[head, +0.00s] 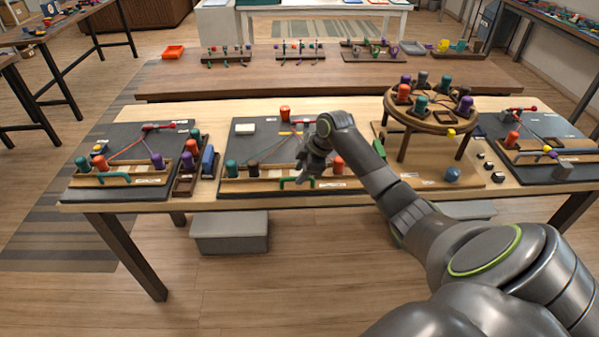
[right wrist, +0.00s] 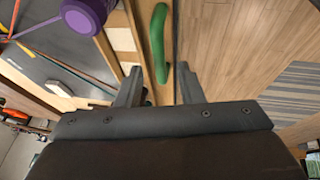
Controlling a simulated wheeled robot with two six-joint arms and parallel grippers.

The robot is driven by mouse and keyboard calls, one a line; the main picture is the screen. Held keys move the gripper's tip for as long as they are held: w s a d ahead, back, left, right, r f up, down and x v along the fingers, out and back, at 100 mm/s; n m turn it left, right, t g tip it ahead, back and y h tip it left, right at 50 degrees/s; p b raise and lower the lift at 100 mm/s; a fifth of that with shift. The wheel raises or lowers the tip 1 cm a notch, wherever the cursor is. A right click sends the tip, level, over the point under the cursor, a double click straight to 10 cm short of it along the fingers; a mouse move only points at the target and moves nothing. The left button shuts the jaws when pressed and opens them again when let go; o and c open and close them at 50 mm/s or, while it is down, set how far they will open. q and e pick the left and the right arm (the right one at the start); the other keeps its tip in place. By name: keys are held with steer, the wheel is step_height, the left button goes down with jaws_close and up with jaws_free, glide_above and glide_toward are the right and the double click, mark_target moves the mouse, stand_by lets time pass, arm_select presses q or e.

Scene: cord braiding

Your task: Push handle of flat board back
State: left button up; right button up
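The flat board (head: 245,145) is a dark grey panel with a wooden front ledge, lying in the middle of the near table. Its green handle (head: 297,183) is on the front edge, partly covered by my right gripper (head: 308,175). In the right wrist view the green handle (right wrist: 158,38) runs along the ledge, and its lower part lies between the spread fingers of my right gripper (right wrist: 158,75), with a gap to the fingers. Cords and a purple spool (right wrist: 88,14) show beside it. My left gripper is not in view.
Another board with a teal handle (head: 115,179) lies at the left, and a third board (head: 540,150) at the right. A round raised stand with spools (head: 433,118) is right of the middle board. A blue block (head: 208,160) stands between the left and middle boards.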

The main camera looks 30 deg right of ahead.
steer(key=shift+w+a+f, duration=0.2)
steer(key=shift+w+f, duration=0.05)
steer(key=shift+f, duration=0.35)
jaws_close()
